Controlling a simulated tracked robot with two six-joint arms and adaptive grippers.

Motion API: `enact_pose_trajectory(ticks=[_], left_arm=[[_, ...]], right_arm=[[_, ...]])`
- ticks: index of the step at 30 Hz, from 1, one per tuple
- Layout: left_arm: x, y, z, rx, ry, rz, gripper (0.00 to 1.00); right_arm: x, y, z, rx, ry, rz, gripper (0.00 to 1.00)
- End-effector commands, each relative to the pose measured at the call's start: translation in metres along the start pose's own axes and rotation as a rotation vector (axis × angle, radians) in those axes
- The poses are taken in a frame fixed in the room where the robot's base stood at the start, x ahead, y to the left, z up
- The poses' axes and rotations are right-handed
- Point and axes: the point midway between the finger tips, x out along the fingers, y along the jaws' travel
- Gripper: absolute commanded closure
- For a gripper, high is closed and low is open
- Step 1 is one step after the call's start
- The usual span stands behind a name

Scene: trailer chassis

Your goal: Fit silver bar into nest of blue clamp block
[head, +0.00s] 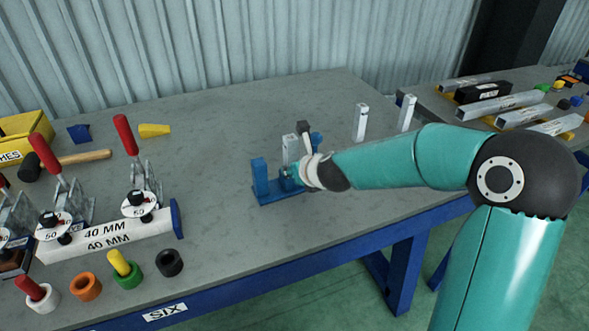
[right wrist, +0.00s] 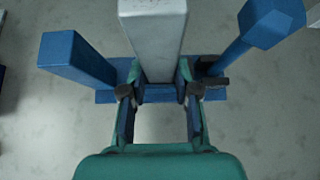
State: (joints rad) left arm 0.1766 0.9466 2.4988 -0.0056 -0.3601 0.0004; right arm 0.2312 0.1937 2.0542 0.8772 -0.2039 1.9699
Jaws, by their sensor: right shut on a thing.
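The silver bar (head: 291,149) stands upright at the blue clamp block (head: 260,179) on the grey bench. The right wrist view shows the silver bar (right wrist: 158,38) between the block's blue upright (right wrist: 78,60) on the left and a blue hexagonal-headed piece (right wrist: 268,24) on the right. My right gripper (head: 291,172) is shut on the bar's lower part; its fingers (right wrist: 158,80) lie on either side of it. The bar's foot is hidden by the gripper, so I cannot tell whether it rests in the nest. My left gripper is not in view.
Red-handled toggle clamps (head: 125,135), a 40 MM block (head: 105,235) and coloured rings (head: 169,262) fill the left.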

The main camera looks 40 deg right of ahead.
Motion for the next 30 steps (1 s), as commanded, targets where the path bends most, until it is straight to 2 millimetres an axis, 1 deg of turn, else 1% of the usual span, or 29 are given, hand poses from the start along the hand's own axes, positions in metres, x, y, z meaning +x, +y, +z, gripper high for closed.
enact_pose_trajectory(ticks=[9, 10, 15, 25, 30], left_arm=[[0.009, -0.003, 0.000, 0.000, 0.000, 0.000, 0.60], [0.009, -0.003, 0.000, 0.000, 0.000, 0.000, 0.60], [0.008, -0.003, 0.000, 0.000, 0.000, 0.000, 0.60], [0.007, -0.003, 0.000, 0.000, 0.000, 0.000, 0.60], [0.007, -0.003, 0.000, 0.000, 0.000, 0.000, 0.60]], right_arm=[[0.005, 0.000, -0.007, 0.001, -0.001, 0.000, 1.00], [0.005, 0.000, -0.006, 0.001, -0.001, 0.000, 0.68], [0.005, 0.000, -0.007, 0.000, 0.002, 0.001, 0.40], [0.004, 0.000, -0.007, 0.001, 0.001, 0.001, 0.40], [-0.007, 0.000, -0.005, 0.003, -0.001, -0.001, 0.40]])
